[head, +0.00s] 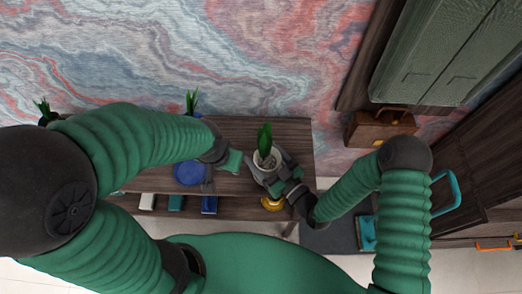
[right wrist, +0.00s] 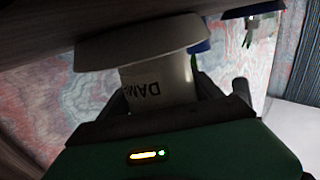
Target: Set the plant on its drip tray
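The plant (head: 264,138) has upright green leaves and a white pot (head: 266,159) on the right part of the desk. My right gripper (head: 271,171) is around the pot. In the right wrist view the pot (right wrist: 160,82), with dark lettering, stands between my right gripper's dark fingers (right wrist: 180,98); whether both touch it is unclear. A wide white disc (right wrist: 142,41), like a drip tray, shows at the pot's foot, by the desk surface. My left gripper (head: 222,168) is just left of the plant, by a round blue dish (head: 190,173); its fingers are unclear.
Another plant (head: 192,101) stands at the desk's back edge, and one more (head: 44,109) at far left. Books (head: 209,205) and a yellow object (head: 272,204) lie on the lower shelf. A brown case (head: 380,128) is at right. The desk's back right (head: 295,135) is clear.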

